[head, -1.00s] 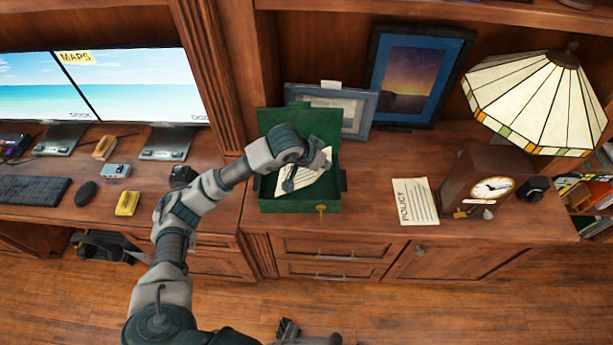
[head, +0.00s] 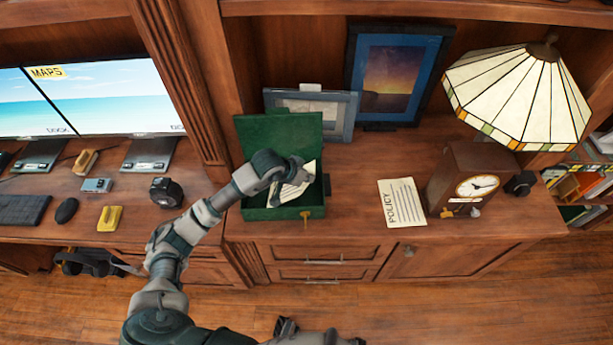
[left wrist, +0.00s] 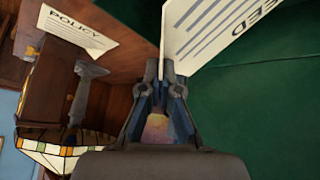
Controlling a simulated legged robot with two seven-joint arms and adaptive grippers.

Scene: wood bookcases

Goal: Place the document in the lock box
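The green lock box (head: 251,212) stands on the desk with its lid (head: 275,133) raised and a key at its front. My left gripper (head: 279,197) is over the open box. In the left wrist view its fingers (left wrist: 161,70) are closed on the edge of a white document (left wrist: 208,35) with "EED" readable. The document also shows in the head view (head: 300,187), tilted in the right part of the box opening. Whether it touches the floor of the box is hidden. My right gripper (head: 285,327) shows small at the bottom edge, its fingers unclear.
A "POLICY" sheet (head: 402,203) lies to the right of the box, beside a clock (head: 470,180) and a stained-glass lamp (head: 520,95). Picture frames (head: 395,75) stand behind. Monitors (head: 120,95) and small desk items are at the left.

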